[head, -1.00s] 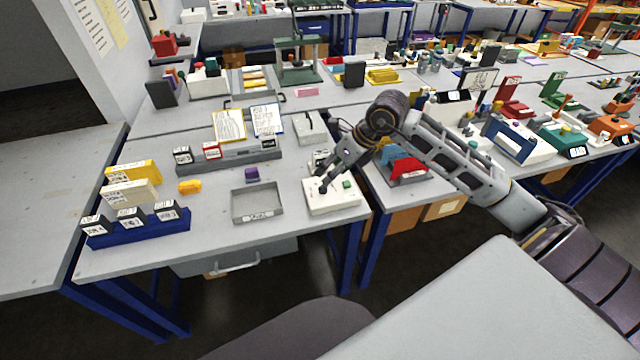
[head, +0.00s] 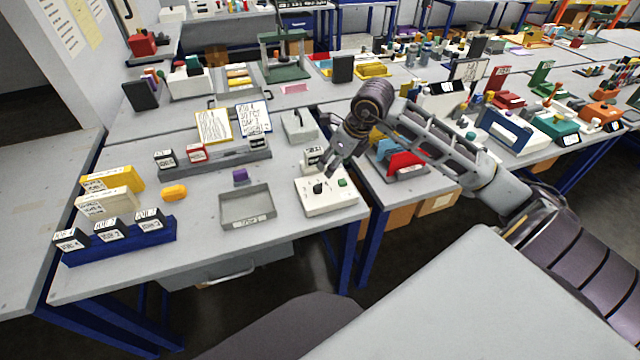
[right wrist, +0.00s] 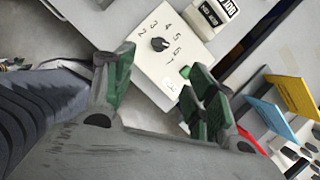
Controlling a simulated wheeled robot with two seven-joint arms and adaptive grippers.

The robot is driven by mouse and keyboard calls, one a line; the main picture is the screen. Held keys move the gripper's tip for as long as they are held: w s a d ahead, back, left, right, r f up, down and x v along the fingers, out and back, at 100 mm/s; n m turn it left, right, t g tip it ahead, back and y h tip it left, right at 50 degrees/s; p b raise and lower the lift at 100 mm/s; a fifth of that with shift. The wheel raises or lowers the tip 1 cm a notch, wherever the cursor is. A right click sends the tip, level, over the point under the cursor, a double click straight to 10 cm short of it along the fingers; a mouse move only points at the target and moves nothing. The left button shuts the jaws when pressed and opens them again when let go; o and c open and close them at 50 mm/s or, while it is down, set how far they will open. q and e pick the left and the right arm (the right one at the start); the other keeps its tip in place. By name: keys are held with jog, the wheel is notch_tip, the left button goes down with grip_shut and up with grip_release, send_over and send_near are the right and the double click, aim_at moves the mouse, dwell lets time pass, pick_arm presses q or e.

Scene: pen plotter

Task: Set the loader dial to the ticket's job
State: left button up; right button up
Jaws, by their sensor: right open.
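The loader (head: 331,207) is a low white box near the table's right edge, with a black dial (head: 318,188) and a green button (head: 342,183). In the right wrist view, the dial (right wrist: 159,44) is ringed by printed numbers from 2 to 7; its pointer's setting is too small to read surely. My right gripper (head: 331,168) is open and empty, just above and behind the dial, apart from it. Its green-padded fingers show in the wrist view (right wrist: 160,68). Two written sheets, one yellow-edged (head: 213,126) and one blue-edged (head: 253,117), stand behind; which is the ticket is unclear.
A grey tray (head: 248,222) sits left of the loader, with a purple block (head: 240,176) behind it. A small white labelled device (head: 313,158) stands behind the loader. A blue rack (head: 120,246) holds cards at left. A gap separates this table from the right one.

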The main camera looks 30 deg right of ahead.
aim_at(319, 185)
jog(key=shift+x, duration=6.75)
jog(key=c, duration=1)
